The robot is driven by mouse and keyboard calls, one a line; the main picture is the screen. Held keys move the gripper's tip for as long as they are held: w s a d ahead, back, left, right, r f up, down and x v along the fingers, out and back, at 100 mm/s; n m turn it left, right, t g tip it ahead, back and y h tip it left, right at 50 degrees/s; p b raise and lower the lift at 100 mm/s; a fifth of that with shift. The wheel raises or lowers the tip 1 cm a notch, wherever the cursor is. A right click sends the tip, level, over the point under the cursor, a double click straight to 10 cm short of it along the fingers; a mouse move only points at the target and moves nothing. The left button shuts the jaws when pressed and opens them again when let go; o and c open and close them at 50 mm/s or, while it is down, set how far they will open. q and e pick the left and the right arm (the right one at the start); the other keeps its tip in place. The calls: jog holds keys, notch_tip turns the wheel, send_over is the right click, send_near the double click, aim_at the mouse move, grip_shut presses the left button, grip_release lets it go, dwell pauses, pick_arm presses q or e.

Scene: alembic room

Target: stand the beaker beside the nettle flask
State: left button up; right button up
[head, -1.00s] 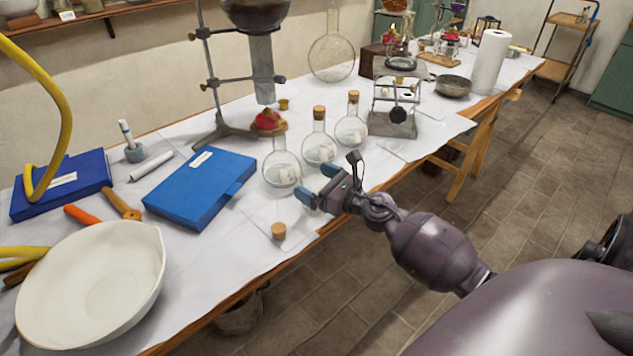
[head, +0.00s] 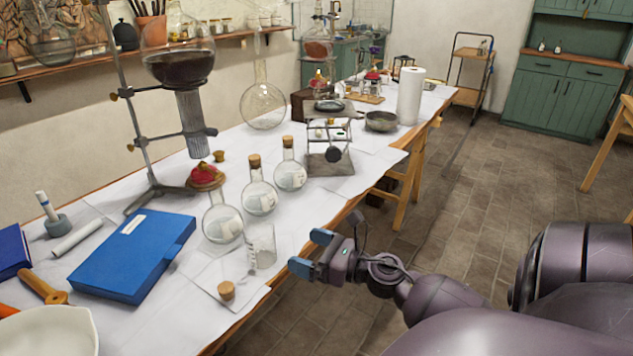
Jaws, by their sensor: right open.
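The clear glass beaker (head: 262,246) stands upright near the front edge of the table, just right of an uncorked round flask (head: 222,224). Two corked flasks (head: 259,199) (head: 290,176) stand in a row behind it. Their labels are too small to read, so I cannot tell which is the nettle flask. My right gripper (head: 311,253) is open and empty, its blue fingertips pointing left toward the beaker with a gap between. My left gripper is not in view.
A loose cork (head: 227,291) lies in front of the beaker. A retort stand (head: 148,150) holds a large dark flask behind. A small metal stand (head: 331,160) is behind the corked flasks. Floor (head: 470,215) is clear to the right.

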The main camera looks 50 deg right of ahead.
jog(key=s+a+f+n+g+h, duration=0.2)
jog(key=s+a+f+n, duration=0.5)
jog(key=n, duration=1)
jog(key=s+a+f+n+g+h, duration=0.2)
jog(key=s+a+f+n+g, duration=0.3)
jog(key=s+f+n, duration=0.5)
jog(key=s+a+n, duration=0.1)
jog(key=a+n, duration=0.1)
jog(key=n, duration=0.6)
jog(key=shift+n+h, duration=0.3)
jog(key=shift+s, duration=0.15)
